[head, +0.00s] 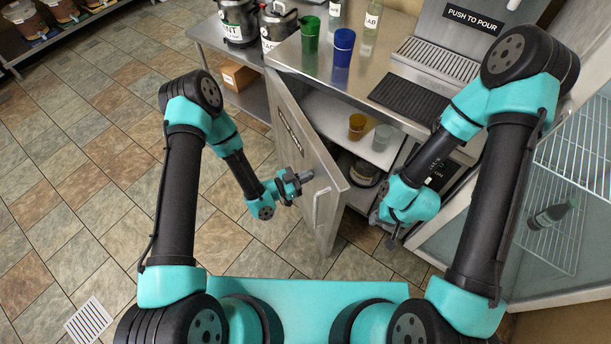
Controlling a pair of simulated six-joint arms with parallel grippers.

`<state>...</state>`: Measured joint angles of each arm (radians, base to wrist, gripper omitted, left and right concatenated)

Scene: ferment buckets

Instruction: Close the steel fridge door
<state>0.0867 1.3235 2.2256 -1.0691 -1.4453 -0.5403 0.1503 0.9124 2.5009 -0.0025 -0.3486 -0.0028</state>
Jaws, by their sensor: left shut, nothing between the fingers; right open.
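The steel fridge door (289,128) stands open, swung out from the counter's cabinet, with a dark label and an upright handle (318,208) on its outer face. Behind it the cabinet inside shows a shelf (345,128) with an amber cup (356,126) and a clear cup (382,137). My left gripper (306,176) is shut and empty, at the door's outer face just above the handle. I cannot tell whether it touches the door. My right gripper (391,243) is open and empty, pointing down to the right of the door's free edge.
On the countertop stand a green cup (310,36), a blue cup (342,50) and bottles (371,28). A glass-doored cooler with wire shelves (575,150) is at the right. A cardboard box (238,75) sits under the counter.

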